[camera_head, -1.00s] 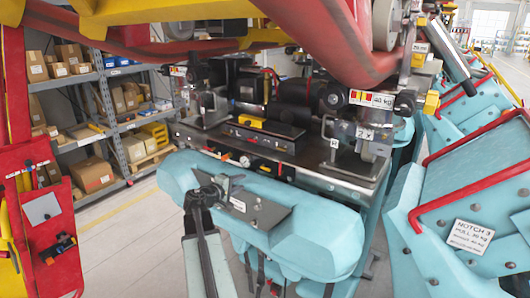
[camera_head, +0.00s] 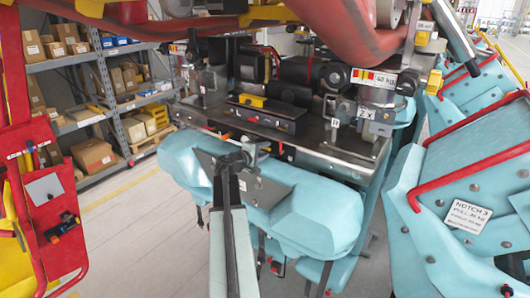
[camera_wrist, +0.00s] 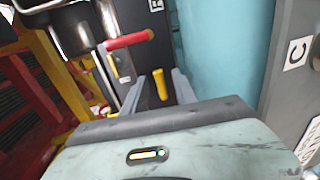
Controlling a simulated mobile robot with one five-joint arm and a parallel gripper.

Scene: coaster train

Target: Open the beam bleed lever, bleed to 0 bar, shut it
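The wrist view shows two small handles: a red-gripped lever (camera_wrist: 130,40) lying roughly level, and a yellow handle (camera_wrist: 160,84) standing upright. I cannot tell which one is the beam bleed lever. My gripper (camera_wrist: 159,88) is open, its two grey fingers apart. The yellow handle appears between the fingers in the picture; contact cannot be made out. The red grip is beyond the left finger. In the head view my gripper (camera_head: 255,148) is at the front edge of the steel bench (camera_head: 330,150), and the handles are too small to tell there. No pressure reading can be read.
A blue panel with a red rail (camera_head: 475,145) is on the right. A red frame (camera_head: 50,200) and shelves of boxes (camera_head: 100,90) are at left. The floor at lower left (camera_head: 125,235) is clear.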

